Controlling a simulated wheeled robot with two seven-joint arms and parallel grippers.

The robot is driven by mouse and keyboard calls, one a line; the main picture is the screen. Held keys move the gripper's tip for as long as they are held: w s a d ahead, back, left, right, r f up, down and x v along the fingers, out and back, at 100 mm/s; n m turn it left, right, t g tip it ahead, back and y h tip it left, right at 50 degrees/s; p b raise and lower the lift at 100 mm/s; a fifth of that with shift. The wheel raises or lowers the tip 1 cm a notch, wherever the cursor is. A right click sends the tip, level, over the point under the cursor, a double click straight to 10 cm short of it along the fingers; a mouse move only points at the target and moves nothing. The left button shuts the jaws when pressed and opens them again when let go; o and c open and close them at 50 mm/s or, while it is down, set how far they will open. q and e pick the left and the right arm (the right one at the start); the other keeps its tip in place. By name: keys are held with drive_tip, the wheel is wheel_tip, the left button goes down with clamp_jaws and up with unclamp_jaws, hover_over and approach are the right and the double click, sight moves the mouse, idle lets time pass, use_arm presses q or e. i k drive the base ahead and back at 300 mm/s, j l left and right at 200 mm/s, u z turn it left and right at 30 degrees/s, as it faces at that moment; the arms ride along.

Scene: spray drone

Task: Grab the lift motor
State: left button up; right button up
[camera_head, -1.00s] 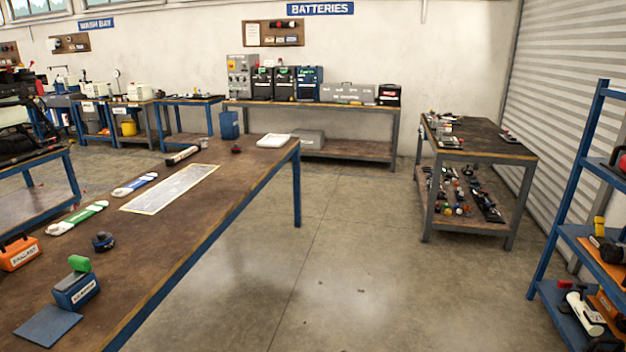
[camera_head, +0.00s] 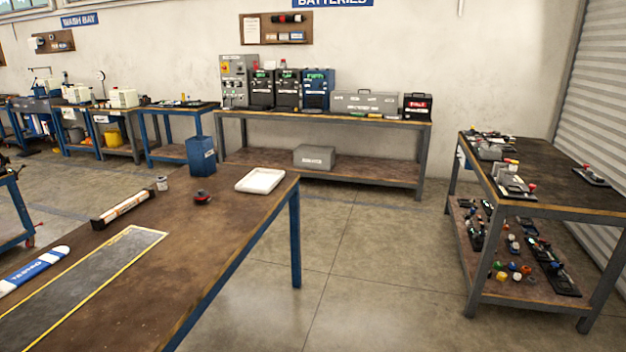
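I cannot tell for sure which thing is the lift motor. A small dark round part with red on it (camera_head: 203,197) sits on the long wooden workbench (camera_head: 215,240). Several small motor-like parts stand on dark plates on the right cart's top, among them one at its front (camera_head: 517,188) and one at its right (camera_head: 591,176). More small coloured parts (camera_head: 514,268) lie on its lower shelf. They are too small to identify. Neither of my grippers is in view.
A battery bench (camera_head: 325,118) stands at the back wall. Open floor (camera_head: 350,270) lies between workbench and right cart (camera_head: 545,214).

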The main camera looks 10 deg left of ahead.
sight(201, 197)
drive_tip(key=i+l+u, duration=0.1)
drive_tip(key=i+u, duration=0.2)
drive_tip(key=i, duration=0.2)
drive_tip(key=i+l+u, duration=0.25)
drive_tip(key=i, duration=0.25)
drive_tip(key=i+l+u, duration=0.3)
drive_tip(key=i, duration=0.15)
drive_tip(key=j, duration=0.1)
